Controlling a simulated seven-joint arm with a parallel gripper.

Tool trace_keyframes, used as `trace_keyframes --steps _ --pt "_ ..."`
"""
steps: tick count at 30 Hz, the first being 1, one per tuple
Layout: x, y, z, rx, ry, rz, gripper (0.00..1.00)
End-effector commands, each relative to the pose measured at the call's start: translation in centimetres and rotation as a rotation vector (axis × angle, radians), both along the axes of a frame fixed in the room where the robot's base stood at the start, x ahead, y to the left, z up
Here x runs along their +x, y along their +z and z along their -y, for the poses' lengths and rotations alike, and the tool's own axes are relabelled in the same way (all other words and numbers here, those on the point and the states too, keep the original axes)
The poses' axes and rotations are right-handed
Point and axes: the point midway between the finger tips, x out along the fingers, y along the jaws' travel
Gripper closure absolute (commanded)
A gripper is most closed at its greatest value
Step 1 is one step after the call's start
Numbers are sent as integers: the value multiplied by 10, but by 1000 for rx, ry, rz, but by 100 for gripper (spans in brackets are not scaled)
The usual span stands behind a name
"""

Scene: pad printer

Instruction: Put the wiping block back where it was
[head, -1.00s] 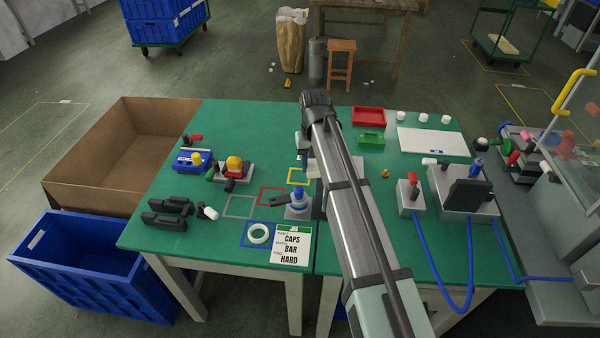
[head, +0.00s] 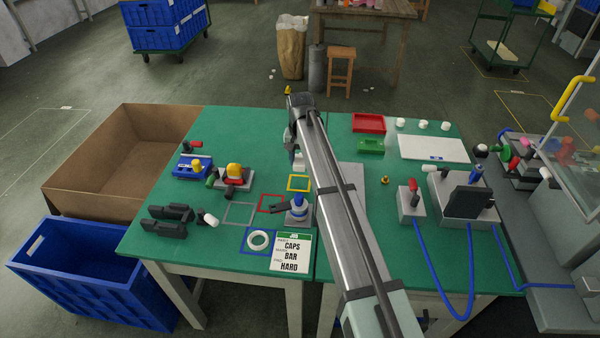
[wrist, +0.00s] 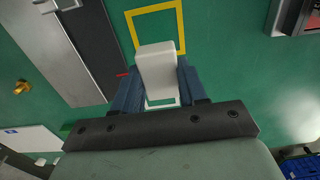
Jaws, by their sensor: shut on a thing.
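A white wiping block (wrist: 155,70) is between the fingers of my gripper (wrist: 162,90), which is shut on it. In the head view the block (head: 299,161) shows as a small white shape under the arm's end, partly hidden by the arm. A yellow square outline (wrist: 130,30) on the green table lies beyond the block in the wrist view, and the block overlaps its edge in the picture. In the head view the outline (head: 299,190) is empty and just in front of the block. I cannot tell the block's height above the table.
A red outline (head: 261,206) and a grey outline (head: 239,213) lie left of the yellow one. A blue-topped fixture (head: 297,210) stands close in front of it. A grey plate (head: 352,185) is to the right. A white ring (head: 258,240) sits in a blue outline.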

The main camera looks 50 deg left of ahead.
Motion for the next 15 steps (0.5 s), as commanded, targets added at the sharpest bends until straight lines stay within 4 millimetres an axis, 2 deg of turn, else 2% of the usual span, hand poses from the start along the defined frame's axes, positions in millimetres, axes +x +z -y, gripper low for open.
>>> trace_keyframes --steps 1,8,15 --pt "0 -10 1 -2 0 -1 87" --pt "0 -27 0 0 1 0 87" --pt "0 -55 0 -1 1 -1 87"
